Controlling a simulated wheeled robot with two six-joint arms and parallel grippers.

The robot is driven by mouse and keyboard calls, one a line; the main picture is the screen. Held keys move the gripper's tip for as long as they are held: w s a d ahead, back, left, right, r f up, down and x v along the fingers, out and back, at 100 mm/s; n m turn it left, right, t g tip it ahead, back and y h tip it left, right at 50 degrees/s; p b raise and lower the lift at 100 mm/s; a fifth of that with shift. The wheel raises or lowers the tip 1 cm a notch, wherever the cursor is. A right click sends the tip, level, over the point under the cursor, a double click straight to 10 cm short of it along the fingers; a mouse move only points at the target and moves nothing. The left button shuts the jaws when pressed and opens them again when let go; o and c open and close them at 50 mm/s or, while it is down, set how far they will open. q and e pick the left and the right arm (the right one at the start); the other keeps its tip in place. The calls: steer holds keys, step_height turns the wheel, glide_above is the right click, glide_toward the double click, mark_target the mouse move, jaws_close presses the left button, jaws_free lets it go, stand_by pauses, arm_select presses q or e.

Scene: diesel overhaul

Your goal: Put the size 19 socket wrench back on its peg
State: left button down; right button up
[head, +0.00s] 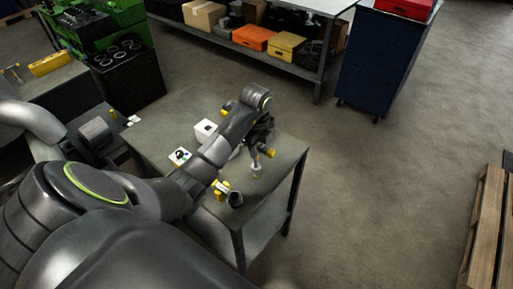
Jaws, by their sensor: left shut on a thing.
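My left gripper (263,138) reaches over a grey-green worktable (157,117) and is shut on a socket wrench (257,168) with grey metal and yellow parts. The wrench hangs below the jaws near the table's right edge; the jaws and wrist hide part of it. I cannot tell whether its lower end touches anything. Another yellow and dark tool piece (221,189) is at the table's front, beside a dark round socket-like part (236,199). No size marking is readable, and I cannot make out an empty peg. My right gripper does not show.
A white box (204,131) and a small marked card (180,156) are on the table left of my forearm. A black crate (126,75) stands behind left. A shelf (285,62) with boxes and a blue cabinet (382,65) stand behind. The floor at right is clear up to wooden pallets (488,230).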

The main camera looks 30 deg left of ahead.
arm_select(q)
steer(key=shift+f+b, duration=0.9)
steer(key=shift+f, duration=0.3)
steer(key=c, duration=0.7)
jaws_free()
steer(key=shift+r, duration=0.15)
step_height(320, 180, up, 9)
steer(key=p, duration=0.7)
steer(key=shift+p, duration=0.4)
